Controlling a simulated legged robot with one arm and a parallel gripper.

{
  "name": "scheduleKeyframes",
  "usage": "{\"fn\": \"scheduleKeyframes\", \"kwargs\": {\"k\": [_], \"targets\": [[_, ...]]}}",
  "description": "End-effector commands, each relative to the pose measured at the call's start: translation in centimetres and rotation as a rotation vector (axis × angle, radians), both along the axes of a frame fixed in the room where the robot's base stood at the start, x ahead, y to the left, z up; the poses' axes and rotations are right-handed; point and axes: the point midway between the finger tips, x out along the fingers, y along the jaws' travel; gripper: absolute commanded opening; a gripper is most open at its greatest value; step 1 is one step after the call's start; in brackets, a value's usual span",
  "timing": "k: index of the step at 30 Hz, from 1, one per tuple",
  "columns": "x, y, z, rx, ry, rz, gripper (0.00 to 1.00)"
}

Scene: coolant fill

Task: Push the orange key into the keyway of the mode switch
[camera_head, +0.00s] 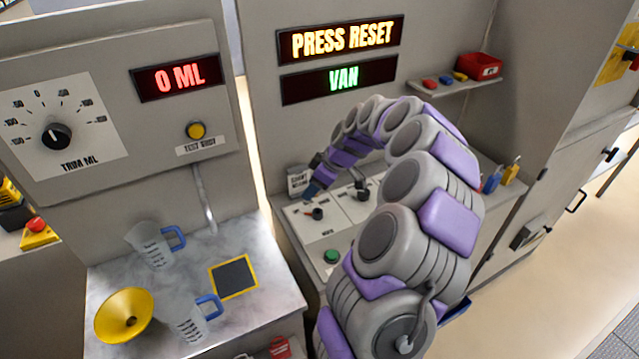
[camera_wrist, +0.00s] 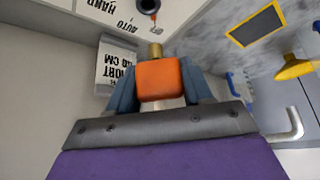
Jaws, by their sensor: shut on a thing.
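My gripper (camera_wrist: 160,88) is shut on the orange key (camera_wrist: 162,80), with one blue-grey finger on each side of its block-shaped head. The key's brass end (camera_wrist: 155,50) points away from the gripper toward the panel. The mode switch (camera_wrist: 148,6), a dark round knob, shows at the top edge of the wrist view near the HAND and AUTO labels, partly cut off. The key's tip appears apart from it. In the head view the mode switch (camera_head: 317,213) sits on the sloped panel, and my gripper (camera_head: 313,190) is just above it. The keyway cannot be made out clearly.
A second dark switch (camera_head: 361,193) and a green button (camera_head: 331,256) are on the same panel. A small white sign (camera_head: 299,181) stands close behind my gripper. Jugs and a yellow funnel (camera_head: 124,315) stand on the left counter.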

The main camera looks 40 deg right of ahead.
Motion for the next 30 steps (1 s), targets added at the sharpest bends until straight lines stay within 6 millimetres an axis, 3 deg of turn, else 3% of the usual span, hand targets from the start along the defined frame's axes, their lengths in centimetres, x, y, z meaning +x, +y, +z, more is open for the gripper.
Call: {"fn": "scheduleKeyframes", "kwargs": {"k": [13, 23, 30], "targets": [[0.0, -1.5, -4.7, 0.018, 0.001, -0.001, 0.21], [0.1, -0.2, -5.2, 0.001, -0.002, 0.000, 0.21], [0.0, -1.1, -5.5, 0.012, 0.001, -0.001, 0.21]]}}
